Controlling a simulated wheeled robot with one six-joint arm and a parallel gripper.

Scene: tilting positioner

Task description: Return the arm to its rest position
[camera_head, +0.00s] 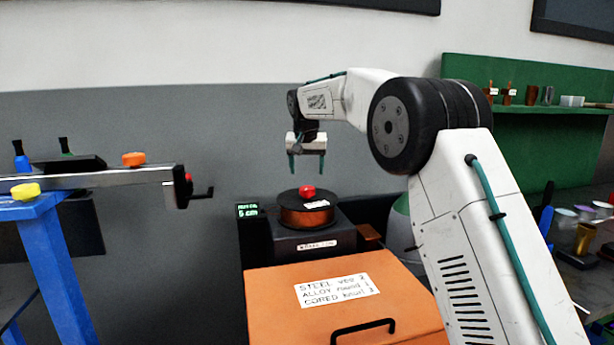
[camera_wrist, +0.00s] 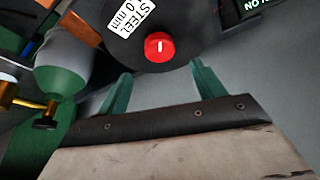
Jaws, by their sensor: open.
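My arm reaches up and over from the right in the head view. My gripper (camera_head: 307,167) points down with its two green fingers apart and nothing between them. It hangs above a dark round drum with a copper-coloured side (camera_head: 307,215) and a red knob (camera_head: 307,192) on top. A clear gap shows between the fingertips and the knob. In the wrist view the fingers (camera_wrist: 160,85) are spread, and the red knob (camera_wrist: 160,47) shows beyond them on the dark disc, beside a label reading STEEL.
An orange cabinet (camera_head: 400,290) with a black handle stands in front of the drum. A blue stand (camera_head: 62,250) with a metal beam (camera_head: 100,178) is at the left. A green shelf (camera_head: 530,110) with small parts is at the right. A small green display (camera_head: 248,210) sits beside the drum.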

